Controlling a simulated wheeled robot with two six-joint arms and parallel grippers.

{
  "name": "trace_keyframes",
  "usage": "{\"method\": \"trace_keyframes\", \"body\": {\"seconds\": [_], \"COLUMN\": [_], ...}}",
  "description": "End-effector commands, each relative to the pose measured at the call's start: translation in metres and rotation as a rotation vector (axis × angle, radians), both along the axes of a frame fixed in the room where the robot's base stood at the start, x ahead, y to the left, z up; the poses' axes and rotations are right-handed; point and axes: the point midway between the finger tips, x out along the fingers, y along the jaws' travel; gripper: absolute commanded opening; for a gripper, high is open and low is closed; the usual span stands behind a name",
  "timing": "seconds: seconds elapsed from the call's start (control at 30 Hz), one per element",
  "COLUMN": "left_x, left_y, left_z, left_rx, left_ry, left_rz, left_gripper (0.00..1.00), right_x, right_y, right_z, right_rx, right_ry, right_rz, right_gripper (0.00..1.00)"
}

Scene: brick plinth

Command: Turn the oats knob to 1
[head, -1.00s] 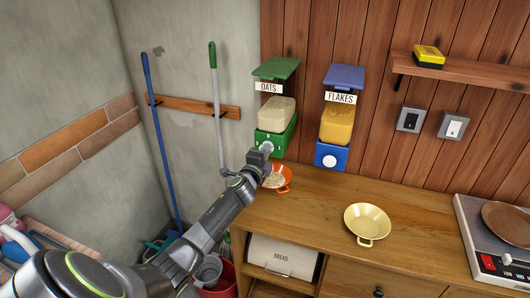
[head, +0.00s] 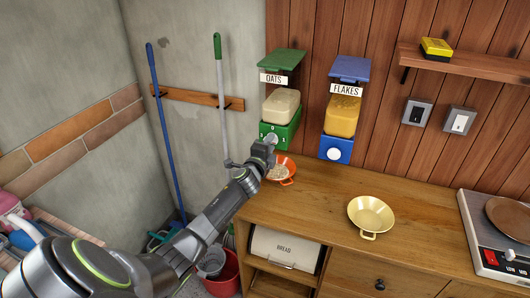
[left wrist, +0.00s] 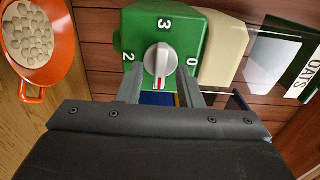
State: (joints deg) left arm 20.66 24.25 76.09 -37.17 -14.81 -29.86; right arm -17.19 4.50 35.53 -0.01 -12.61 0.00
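The green oats dispenser (head: 279,133) hangs on the wood wall, with pale oats in its clear hopper. Its grey-white knob (left wrist: 158,60) shows in the left wrist view on the green front, with 3 above, 2 to the left and 0 to the right. The knob's red mark points to the bottom of that picture, opposite the 3; any numeral there is hidden. My left gripper (left wrist: 160,92) is open, one finger on each side of the knob's lower end, with small gaps visible. In the head view my left gripper (head: 269,143) covers the knob. My right gripper is out of view.
An orange pan (head: 284,171) holding oats stands under the dispenser, close below my left gripper. The blue flakes dispenser (head: 335,149) hangs to the right. A cream pan (head: 371,214) stands on the wooden counter (head: 315,205), with bare counter around it.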

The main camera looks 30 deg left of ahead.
Motion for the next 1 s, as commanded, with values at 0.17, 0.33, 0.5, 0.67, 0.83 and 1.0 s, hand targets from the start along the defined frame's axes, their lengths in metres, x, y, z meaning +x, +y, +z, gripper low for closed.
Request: {"method": "trace_keyframes", "body": {"seconds": [0.17, 0.33, 0.5, 0.67, 0.83, 1.0], "left_x": [-0.014, -0.039, -0.067, -0.093, -0.122, -0.147], "left_y": [-0.003, -0.009, -0.016, -0.022, -0.029, -0.036], "left_z": [0.000, -0.001, -0.002, -0.003, -0.003, -0.003], "left_rx": [0.001, 0.001, 0.001, 0.000, 0.000, -0.001], "left_ry": [0.000, 0.001, 0.001, 0.002, 0.001, 0.002], "left_rz": [0.000, -0.001, 0.000, -0.001, -0.001, -0.001], "left_gripper": [0.33, 0.33, 0.33, 0.33, 0.33, 0.33], "right_x": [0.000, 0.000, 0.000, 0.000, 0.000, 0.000], "right_y": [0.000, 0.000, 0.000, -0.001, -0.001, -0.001], "right_z": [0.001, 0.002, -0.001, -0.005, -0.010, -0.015], "right_rx": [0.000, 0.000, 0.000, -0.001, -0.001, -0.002], "right_ry": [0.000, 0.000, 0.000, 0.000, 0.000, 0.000], "right_rz": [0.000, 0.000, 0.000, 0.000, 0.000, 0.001], "right_gripper": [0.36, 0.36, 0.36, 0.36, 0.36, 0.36]}}
